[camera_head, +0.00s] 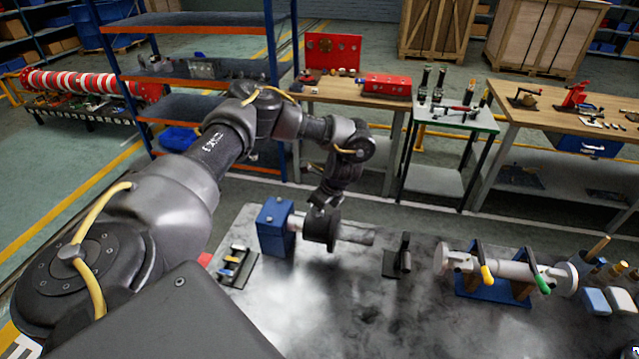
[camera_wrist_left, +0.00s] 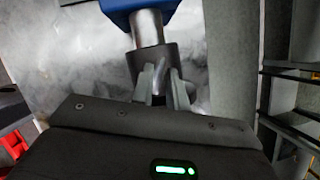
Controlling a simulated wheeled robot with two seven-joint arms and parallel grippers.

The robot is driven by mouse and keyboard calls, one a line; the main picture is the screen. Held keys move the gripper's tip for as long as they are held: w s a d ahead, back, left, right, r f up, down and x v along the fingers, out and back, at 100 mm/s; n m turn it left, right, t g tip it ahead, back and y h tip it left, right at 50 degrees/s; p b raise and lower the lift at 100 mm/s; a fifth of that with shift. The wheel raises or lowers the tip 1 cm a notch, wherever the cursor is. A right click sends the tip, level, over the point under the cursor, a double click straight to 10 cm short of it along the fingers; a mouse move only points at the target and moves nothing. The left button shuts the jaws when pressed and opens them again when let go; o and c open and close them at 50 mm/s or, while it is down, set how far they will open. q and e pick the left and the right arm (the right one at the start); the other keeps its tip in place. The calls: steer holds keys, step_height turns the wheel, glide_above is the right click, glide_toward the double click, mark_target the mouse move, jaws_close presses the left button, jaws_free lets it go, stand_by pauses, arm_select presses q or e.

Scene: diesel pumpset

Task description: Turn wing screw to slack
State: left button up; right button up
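A blue block (camera_head: 276,228) on the grey bench carries a horizontal silver shaft with a dark collar (camera_head: 320,230) around it. In the left wrist view the dark collar (camera_wrist_left: 152,62) sits on the shaft below the blue block (camera_wrist_left: 140,6). A small curved grey piece (camera_wrist_left: 159,73), apparently the wing screw, stands out from the collar. My left gripper (camera_head: 324,204) is over the collar from above. Its fingers (camera_wrist_left: 160,92) stand either side of the grey piece; whether they press on it is unclear. My right gripper is not in view.
On the bench (camera_head: 345,315) are a small tool rack (camera_head: 236,266), a dark upright stand (camera_head: 400,258), and a silver pipe assembly (camera_head: 505,268) with yellow and green handles on a blue cradle. The front middle of the bench is clear. Shelves and worktables stand behind.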

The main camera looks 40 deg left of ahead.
arm_select(q)
steer(key=shift+o, duration=1.4)
steer(key=b+v, duration=0.2)
steer(key=v, duration=0.8)
steer(key=shift+r, duration=0.35)
steer(key=shift+d, duration=0.1)
steer(key=shift+w, duration=0.1)
